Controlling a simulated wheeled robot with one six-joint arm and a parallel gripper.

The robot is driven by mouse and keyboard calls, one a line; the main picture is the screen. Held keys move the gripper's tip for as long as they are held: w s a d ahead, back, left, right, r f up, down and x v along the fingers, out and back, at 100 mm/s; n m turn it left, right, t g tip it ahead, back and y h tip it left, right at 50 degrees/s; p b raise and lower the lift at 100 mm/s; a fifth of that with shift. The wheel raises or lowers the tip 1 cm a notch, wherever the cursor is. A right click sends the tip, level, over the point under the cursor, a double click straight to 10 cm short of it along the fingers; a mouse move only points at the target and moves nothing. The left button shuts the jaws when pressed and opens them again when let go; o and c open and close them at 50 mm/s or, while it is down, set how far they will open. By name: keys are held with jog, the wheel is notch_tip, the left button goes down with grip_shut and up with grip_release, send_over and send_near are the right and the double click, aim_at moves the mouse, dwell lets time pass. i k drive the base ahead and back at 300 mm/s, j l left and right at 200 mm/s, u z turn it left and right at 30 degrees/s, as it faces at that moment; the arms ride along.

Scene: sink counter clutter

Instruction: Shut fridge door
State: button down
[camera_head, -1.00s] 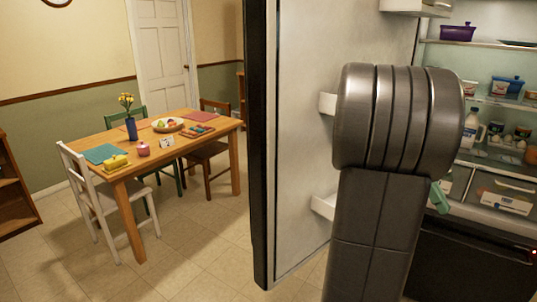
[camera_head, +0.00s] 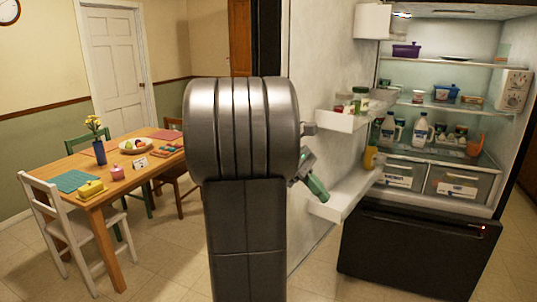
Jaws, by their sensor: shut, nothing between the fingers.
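The fridge door (camera_head: 318,65) stands open, its pale inner face toward me and its dark outer edge (camera_head: 268,38) partly hidden behind my arm. It carries a white upper bin with jars (camera_head: 342,121) and a lower bin (camera_head: 345,200) with a yellow bottle (camera_head: 370,158). The open fridge cavity (camera_head: 440,65) is to the right. My gripper (camera_head: 317,187), with green fingers, is shut and empty. It shows past the right side of my grey arm, in front of the door's inner side near the lower bin. I cannot tell whether it touches the door.
The fridge shelves hold milk bottles (camera_head: 420,128), a blue container (camera_head: 446,93) and a purple pot (camera_head: 406,50). A black lower drawer (camera_head: 415,250) is shut. A wooden dining table (camera_head: 105,193) and a white chair (camera_head: 65,232) stand at left. Some tiled floor is clear.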

aim_at(326, 48)
jog(key=i+j+u, duration=0.1)
jog(key=i+j, duration=0.2)
jog(key=j, duration=0.2)
jog(key=i+j+u, duration=0.15)
jog(key=i+j, duration=0.2)
jog(key=j, duration=0.2)
jog(key=i+j, duration=0.1)
jog(key=i, duration=0.15)
jog(key=i+j, duration=0.15)
jog(key=i, duration=0.15)
jog(key=i+l+z, duration=0.5)
jog(key=z, duration=0.2)
